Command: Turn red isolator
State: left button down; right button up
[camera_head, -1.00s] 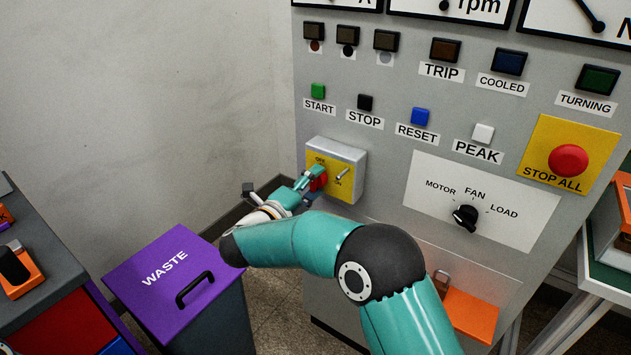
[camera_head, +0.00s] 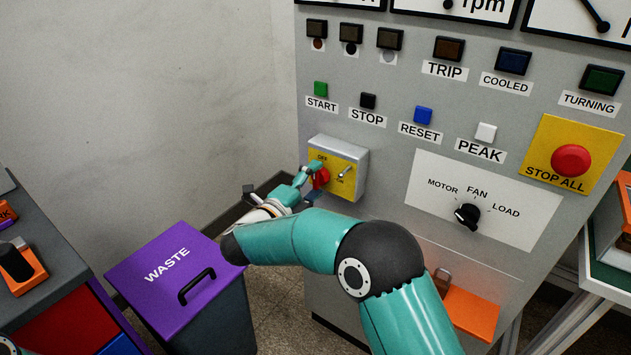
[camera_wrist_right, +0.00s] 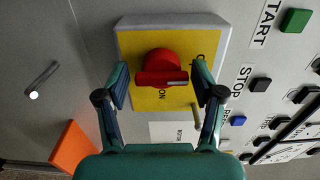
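The red isolator knob (camera_head: 322,178) sits on a yellow plate on a grey box (camera_head: 350,158) on the panel front, marked OFF above and ON at lower right. In the right wrist view the red knob (camera_wrist_right: 160,66) has a bar-shaped grip lying across the picture. My right gripper (camera_head: 312,180) is at the knob. In the wrist view its two fingers (camera_wrist_right: 160,86) stand apart on either side of the knob, with yellow plate showing between each finger and the knob. My left gripper is not in view.
A small metal toggle (camera_head: 344,173) sits beside the knob on the same box. START (camera_head: 320,89) and STOP (camera_head: 368,101) buttons are above. A black rotary selector (camera_head: 467,215) is to the right. A purple-lidded waste bin (camera_head: 150,255) stands below left.

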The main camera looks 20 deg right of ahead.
jog(key=v, duration=1.2)
dwell(0.3)
